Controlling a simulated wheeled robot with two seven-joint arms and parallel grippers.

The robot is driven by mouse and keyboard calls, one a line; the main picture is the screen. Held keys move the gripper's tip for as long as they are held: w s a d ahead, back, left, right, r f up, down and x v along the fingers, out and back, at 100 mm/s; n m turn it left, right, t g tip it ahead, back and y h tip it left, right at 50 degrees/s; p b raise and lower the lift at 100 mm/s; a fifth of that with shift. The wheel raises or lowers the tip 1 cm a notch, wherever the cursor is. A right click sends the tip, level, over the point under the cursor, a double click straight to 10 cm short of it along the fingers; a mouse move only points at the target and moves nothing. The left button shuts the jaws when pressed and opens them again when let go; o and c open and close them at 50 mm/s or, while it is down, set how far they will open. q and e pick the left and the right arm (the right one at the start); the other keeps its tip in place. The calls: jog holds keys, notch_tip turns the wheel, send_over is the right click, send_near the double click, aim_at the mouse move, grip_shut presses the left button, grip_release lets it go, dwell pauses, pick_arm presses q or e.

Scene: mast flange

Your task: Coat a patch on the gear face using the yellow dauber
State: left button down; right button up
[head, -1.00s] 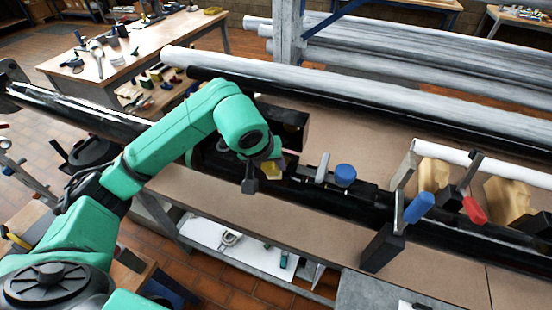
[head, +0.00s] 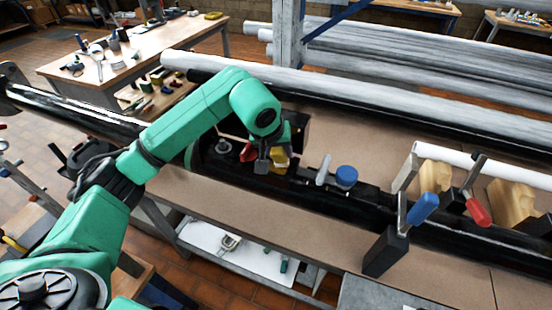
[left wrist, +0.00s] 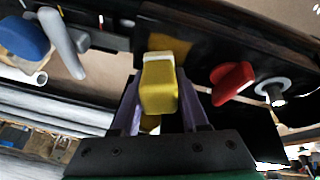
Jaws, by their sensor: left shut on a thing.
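My left gripper (head: 268,161) is shut on the yellow dauber (head: 281,159), over the dark fittings on the long black mast. In the left wrist view the dauber (left wrist: 159,90) sits between the two fingers of the gripper (left wrist: 160,122), with a pale strip at its far end. That end is close to a dark surface; I cannot tell whether they touch. I cannot clearly make out a gear face or any coating on it. My right gripper is not in view.
A red handle (left wrist: 232,82) and a grey round fitting (left wrist: 272,90) are right of the dauber in the wrist view. A blue knob (head: 346,175) and grey lever (head: 323,169) stand nearby. A blue-handled clamp (head: 421,208) rises farther right. The brown bench top (head: 215,191) is clear in front.

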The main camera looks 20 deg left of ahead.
pick_arm(q)
jog(key=shift+w, duration=0.55)
jog(key=shift+r+p, duration=1.85)
jog(key=shift+r, duration=1.2)
notch_tip(320, 180, up, 3)
jog(key=shift+r+p, duration=0.1)
jog(key=shift+p, duration=0.9)
jog(key=shift+s, duration=0.1)
jog(key=shift+f, duration=0.25)
